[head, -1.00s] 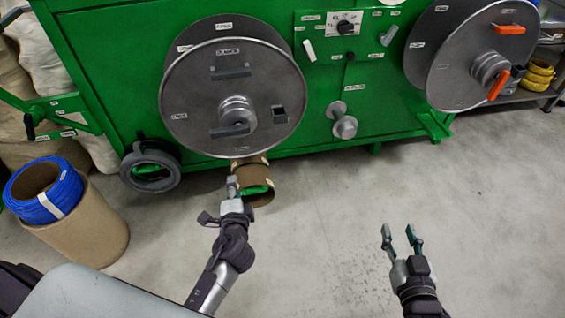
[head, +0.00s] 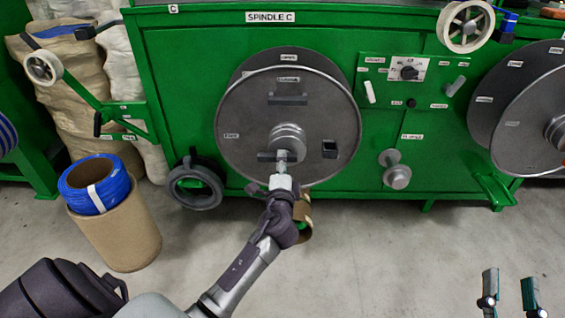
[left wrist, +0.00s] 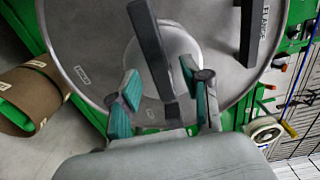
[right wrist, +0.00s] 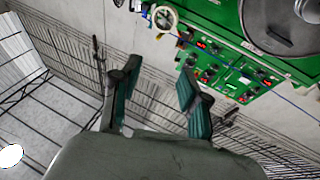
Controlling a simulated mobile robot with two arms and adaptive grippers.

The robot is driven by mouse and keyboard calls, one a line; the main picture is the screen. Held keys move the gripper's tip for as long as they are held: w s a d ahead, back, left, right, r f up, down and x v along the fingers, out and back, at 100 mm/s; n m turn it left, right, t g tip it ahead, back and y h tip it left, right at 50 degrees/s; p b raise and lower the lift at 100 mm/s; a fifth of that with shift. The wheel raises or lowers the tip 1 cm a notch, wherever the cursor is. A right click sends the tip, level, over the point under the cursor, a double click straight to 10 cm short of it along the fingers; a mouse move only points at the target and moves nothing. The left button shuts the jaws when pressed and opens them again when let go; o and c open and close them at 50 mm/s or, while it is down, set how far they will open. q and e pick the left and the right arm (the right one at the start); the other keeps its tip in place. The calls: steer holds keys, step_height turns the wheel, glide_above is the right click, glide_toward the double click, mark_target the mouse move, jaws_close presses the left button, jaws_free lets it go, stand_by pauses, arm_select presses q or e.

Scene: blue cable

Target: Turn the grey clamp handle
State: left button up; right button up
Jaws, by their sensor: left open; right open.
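The grey clamp handle (head: 268,157) is a dark bar on the hub of the large grey reel (head: 240,120) below the SPINDLE C label. My left gripper (head: 282,163) is at the hub and partly covers the handle in the head view. In the left wrist view the clamp handle (left wrist: 152,45) runs between the open teal-padded fingers of my left gripper (left wrist: 165,92). I cannot tell whether either pad touches it. My right gripper (head: 510,285) is open and empty at the lower right, also open in the right wrist view (right wrist: 160,95).
A green machine body (head: 180,90) carries the reel, a second reel (head: 535,125) and a control panel (head: 408,72). A cardboard drum (head: 120,230) with blue cable (head: 95,185) stands at left. A black ring (head: 195,187) leans on the machine. Floor at right (head: 400,260) is clear.

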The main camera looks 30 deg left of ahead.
arm_select(q)
steer(key=shift+x, duration=1)
steer(key=shift+d, duration=0.1)
jaws_close()
